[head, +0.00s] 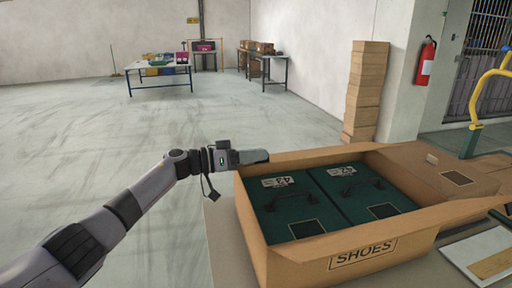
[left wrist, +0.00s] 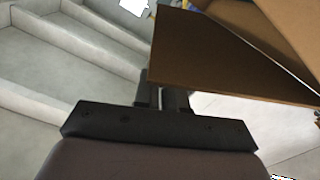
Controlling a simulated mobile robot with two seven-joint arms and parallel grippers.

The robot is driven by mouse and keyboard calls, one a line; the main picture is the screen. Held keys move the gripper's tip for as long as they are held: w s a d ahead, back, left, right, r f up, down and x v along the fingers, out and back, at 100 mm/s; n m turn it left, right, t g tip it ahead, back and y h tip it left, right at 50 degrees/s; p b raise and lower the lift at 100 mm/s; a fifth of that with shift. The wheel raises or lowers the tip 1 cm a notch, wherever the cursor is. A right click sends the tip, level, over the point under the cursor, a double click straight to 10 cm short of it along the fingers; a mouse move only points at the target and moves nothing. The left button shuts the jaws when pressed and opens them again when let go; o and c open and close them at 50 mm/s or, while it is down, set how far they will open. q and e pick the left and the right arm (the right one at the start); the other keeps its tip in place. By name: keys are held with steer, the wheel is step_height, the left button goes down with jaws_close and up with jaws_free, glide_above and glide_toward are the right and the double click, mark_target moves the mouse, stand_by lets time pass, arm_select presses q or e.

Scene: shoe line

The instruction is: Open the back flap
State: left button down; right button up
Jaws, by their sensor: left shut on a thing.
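An open cardboard box (head: 345,262) marked SHOES stands on the table at the right of the head view. Two dark green shoe boxes (head: 290,203) (head: 358,190) with handles lie side by side inside it. The back flap (head: 320,156) shows as a cardboard strip along the far edge. My left gripper (head: 262,156) is at the far left corner of the box, at the end of this strip. In the left wrist view its fingers (left wrist: 165,97) are shut on the edge of a brown cardboard flap (left wrist: 225,60). The fingertips are partly hidden by the flap. My right gripper is not in view.
A white board (head: 485,258) lies right of the box. Stacked cartons (head: 366,92) stand behind. The floor (head: 100,145) left of the table is clear.

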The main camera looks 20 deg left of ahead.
arm_select(q)
steer(key=shift+w+a+r+n+p, duration=0.15)
steer(key=shift+w+r+n+p, duration=0.15)
steer(key=shift+r+p, duration=0.25)
steer(key=shift+w+a+r+n+p, duration=0.15)
steer(key=shift+r+n+p, duration=0.25)
steer(key=shift+r+p, duration=0.15)
steer(key=shift+w+a+r+n+p, duration=0.45)
steer(key=shift+w+r+n+p, duration=0.15)
steer(key=shift+n, duration=0.1)
steer(key=c, duration=1.3)
jaws_free()
steer(key=shift+a, duration=0.1)
steer(key=shift+p+v, duration=0.4)
steer(key=shift+v, duration=3.1)
